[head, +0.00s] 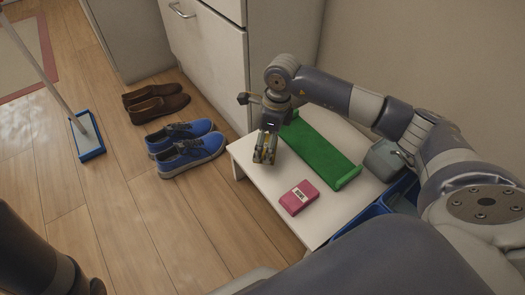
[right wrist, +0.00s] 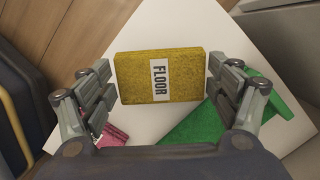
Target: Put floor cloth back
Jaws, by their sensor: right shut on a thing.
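The floor cloth is a yellow block with a white label reading FLOOR, seen between my fingers in the right wrist view (right wrist: 186,78). My right gripper (head: 265,152) is shut on it, over the left part of a white low table (head: 245,157). The right fingers also show in the right wrist view (right wrist: 164,88), one on each side of the cloth. In the head view the cloth is mostly hidden by the fingers. I cannot tell whether it touches the table. My left gripper is not in view.
On the table lie a pink labelled cloth (head: 299,197) and a green tray-like piece (head: 322,152). A grey box (head: 384,160) and a blue bin (head: 362,216) are at the right. Blue shoes (head: 188,154), brown shoes (head: 155,104) and a blue mop (head: 88,140) are on the floor.

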